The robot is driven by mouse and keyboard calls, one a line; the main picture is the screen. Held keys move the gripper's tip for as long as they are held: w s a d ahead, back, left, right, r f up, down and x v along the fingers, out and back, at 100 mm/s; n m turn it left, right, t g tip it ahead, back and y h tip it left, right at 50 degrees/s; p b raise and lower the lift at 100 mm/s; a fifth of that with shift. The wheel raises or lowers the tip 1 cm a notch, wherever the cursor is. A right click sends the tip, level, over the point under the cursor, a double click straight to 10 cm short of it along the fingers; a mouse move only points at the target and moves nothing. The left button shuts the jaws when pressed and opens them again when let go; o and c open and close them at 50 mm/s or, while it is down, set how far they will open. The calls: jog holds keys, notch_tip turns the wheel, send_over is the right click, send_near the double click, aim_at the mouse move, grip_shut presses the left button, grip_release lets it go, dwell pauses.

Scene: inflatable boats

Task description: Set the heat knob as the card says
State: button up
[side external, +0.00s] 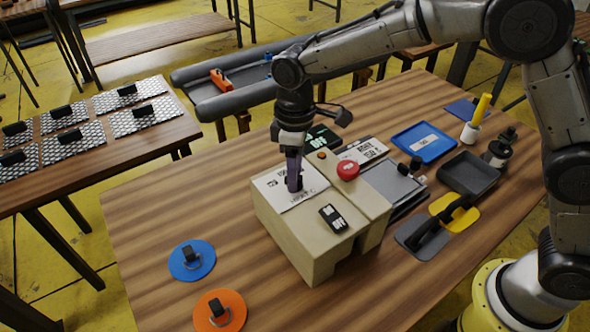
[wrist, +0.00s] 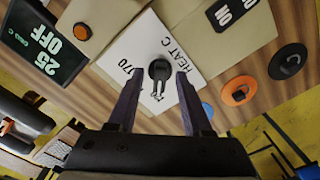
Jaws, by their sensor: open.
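The black heat knob (wrist: 159,70) sits on a white dial plate (wrist: 172,45) marked "HEAT C" and "170" in the wrist view. The plate (side external: 281,187) lies on top of a beige machine (side external: 290,240) in the side view. My gripper (wrist: 159,76) is open, its two dark fingers on either side of the knob with gaps showing. In the side view my gripper (side external: 295,183) points down at the plate and largely hides the knob. A white card (side external: 362,150) with black print lies behind the machine; its text is too small to read surely.
A dark display (wrist: 45,40) reads "25 OFF", beside an orange button (wrist: 82,31). A red knob (side external: 348,169) and an ON switch (side external: 333,217) are on the machine. Blue (side external: 192,260) and orange (side external: 220,311) discs lie front left. Trays and tools crowd the right.

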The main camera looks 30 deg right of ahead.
jog(key=shift+c, duration=0.2)
grip_shut()
dwell(0.3)
jog(key=m, duration=0.8)
jog(key=shift+m, duration=0.3)
dwell(0.3)
jog(key=shift+o, duration=0.2)
grip_release()
